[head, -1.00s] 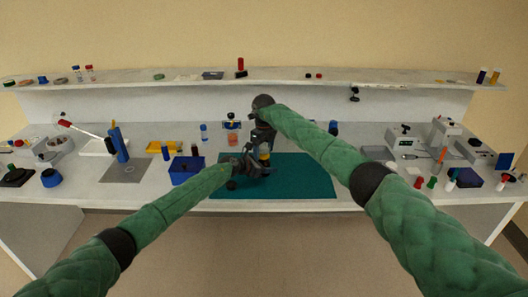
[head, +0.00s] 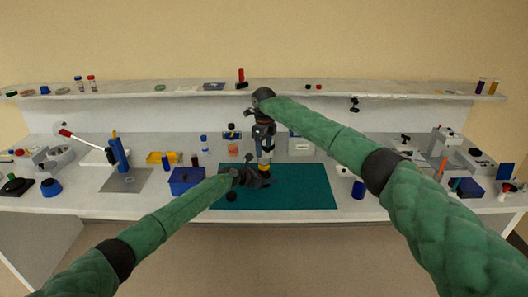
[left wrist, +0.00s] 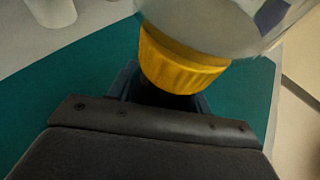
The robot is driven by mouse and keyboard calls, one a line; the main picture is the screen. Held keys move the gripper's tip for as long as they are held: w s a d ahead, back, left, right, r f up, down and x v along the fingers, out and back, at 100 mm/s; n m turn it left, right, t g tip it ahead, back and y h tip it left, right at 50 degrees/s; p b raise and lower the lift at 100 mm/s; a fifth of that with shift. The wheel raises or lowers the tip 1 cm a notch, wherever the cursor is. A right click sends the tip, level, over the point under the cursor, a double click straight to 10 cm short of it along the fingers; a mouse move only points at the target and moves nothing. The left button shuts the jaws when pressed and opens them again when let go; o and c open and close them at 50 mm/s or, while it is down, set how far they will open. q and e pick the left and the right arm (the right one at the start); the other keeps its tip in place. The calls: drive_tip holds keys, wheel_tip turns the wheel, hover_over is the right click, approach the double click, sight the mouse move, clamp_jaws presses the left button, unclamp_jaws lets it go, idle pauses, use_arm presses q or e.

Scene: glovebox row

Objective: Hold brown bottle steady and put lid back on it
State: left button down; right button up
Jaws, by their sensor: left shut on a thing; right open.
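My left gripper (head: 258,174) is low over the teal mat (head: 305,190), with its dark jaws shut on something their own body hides. A ribbed yellow lid (left wrist: 180,65) is just beyond these jaws in the left wrist view; a small yellow patch (head: 266,159) shows between the grippers in the head view. A pale, glossy part above the lid is cut off, and I cannot tell what it is. My right gripper (head: 266,146) is open, pointing down above the left one. I cannot make out the brown bottle's body; the grippers cover that spot.
A small dark round thing (head: 231,196) lies at the mat's left side. A blue bin (head: 186,180) stands left of the mat, and a blue-capped container (head: 358,189) stands to its right. A shelf (head: 330,92) runs along the back. The mat's right half is clear.

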sight(264, 155)
drive_tip(key=shift+r+n, duration=0.25)
drive_tip(key=shift+n, duration=0.05)
drive_tip(key=shift+f, duration=0.1)
drive_tip(key=shift+f, duration=3.95)
drive_tip(key=c, duration=1)
drive_tip(key=shift+m, duration=0.9)
drive_tip(key=o, duration=1.1)
drive_tip(key=shift+c, duration=0.2)
drive_tip(key=shift+r, duration=0.15)
